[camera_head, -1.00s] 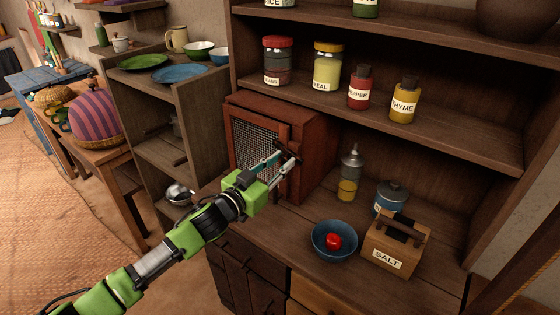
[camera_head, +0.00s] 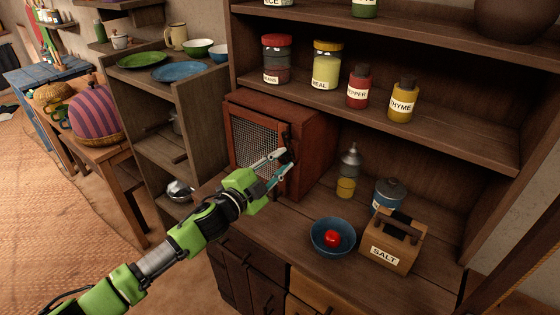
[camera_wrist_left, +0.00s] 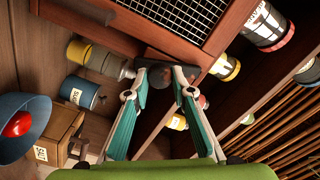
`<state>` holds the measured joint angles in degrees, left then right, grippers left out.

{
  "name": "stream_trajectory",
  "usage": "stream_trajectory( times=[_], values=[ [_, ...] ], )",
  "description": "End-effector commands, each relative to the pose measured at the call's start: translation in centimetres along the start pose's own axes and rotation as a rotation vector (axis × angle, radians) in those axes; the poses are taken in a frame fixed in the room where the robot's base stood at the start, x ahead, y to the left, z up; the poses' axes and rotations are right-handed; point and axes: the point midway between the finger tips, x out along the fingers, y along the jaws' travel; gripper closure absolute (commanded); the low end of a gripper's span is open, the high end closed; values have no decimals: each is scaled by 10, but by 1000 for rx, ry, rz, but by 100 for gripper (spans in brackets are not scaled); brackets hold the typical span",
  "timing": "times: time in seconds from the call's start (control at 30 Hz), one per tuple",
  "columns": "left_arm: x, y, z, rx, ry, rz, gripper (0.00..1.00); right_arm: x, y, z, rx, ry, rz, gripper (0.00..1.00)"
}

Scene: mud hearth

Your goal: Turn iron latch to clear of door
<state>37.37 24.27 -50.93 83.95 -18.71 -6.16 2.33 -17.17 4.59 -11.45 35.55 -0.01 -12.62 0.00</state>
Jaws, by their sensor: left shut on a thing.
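The red-brown cabinet (camera_head: 318,140) stands on the counter, with a wire-mesh door (camera_head: 255,145) on its front. The dark iron latch (camera_head: 286,156) is at the door's right edge, partly hidden by my fingers. My left gripper (camera_head: 286,160) reaches it from the lower left and is shut on the latch. In the left wrist view, the dark latch (camera_wrist_left: 158,74) sits between the two fingertips of my left gripper (camera_wrist_left: 162,78), beside the door's wooden frame. The door looks closed against the cabinet. My right gripper is not in view.
A blue bowl (camera_head: 333,237) with a red item, a salt box (camera_head: 391,243), a blue canister (camera_head: 388,194) and an oil bottle (camera_head: 347,174) stand right of the cabinet. Jars (camera_head: 327,64) line the shelf above. A strip of counter before the cabinet is clear.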

Motion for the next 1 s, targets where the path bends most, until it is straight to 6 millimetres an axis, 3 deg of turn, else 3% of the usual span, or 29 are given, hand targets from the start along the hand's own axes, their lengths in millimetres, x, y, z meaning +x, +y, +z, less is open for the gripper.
stream_trajectory(
  times=[0.4, 1.0],
  values=[
    [0, 1, 0, 264, 0, 1, 99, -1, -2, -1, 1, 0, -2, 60],
    [0, 2, 0, 336, 0, 1, 99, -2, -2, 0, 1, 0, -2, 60]
  ],
)
